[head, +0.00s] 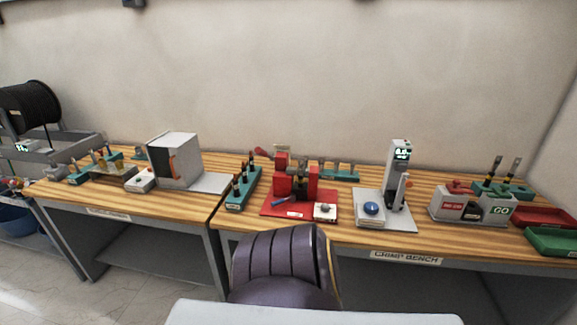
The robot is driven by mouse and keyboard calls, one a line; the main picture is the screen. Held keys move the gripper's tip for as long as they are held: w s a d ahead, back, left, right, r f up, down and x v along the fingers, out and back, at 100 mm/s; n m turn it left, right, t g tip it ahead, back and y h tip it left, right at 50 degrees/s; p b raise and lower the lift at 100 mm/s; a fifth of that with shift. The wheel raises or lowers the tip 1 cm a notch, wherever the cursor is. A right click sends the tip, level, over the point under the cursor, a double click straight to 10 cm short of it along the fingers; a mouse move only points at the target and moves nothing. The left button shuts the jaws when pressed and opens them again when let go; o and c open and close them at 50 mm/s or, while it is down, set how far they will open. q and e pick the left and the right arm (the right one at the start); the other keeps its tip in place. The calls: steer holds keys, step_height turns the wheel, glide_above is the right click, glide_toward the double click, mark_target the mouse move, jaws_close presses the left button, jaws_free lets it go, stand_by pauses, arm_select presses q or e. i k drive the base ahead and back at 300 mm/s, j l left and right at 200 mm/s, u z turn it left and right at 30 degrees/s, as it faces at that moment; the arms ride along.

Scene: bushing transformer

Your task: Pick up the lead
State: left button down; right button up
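I cannot pick out the lead with certainty in the head view; it may be too small or hidden among the bench items. Neither of my grippers shows in this view. A black cable spool (29,107) sits on a grey stand at the far left. A red press-like tool (296,180) stands on a red base on the crimp bench, with a small blue piece (280,202) lying at its front left. A teal rack (243,188) with several dark-handled tools stands left of the red base.
The crimp bench (340,232) adjoins a left bench (110,205) with a grey box machine (173,160). A grey gauge stand (398,178), a GO/NO-GO tester (472,205), and red (543,215) and green (552,240) trays stand right.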

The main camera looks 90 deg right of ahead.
mark_target(301, 165)
steer(key=i+l+z, duration=0.25)
steer(key=z, duration=0.25)
steer(key=i+l+z, duration=0.1)
steer(key=i+z, duration=0.7)
steer(key=z, duration=0.15)
steer(key=i+j+z, duration=0.15)
steer(key=i+z, duration=0.3)
steer(key=i+j+z, duration=0.25)
steer(key=z, duration=0.25)
steer(key=i+j+z, duration=0.25)
steer(key=z, duration=0.25)
steer(key=i+j+z, duration=0.15)
steer(key=j+z, duration=0.3)
steer(key=j, duration=0.15)
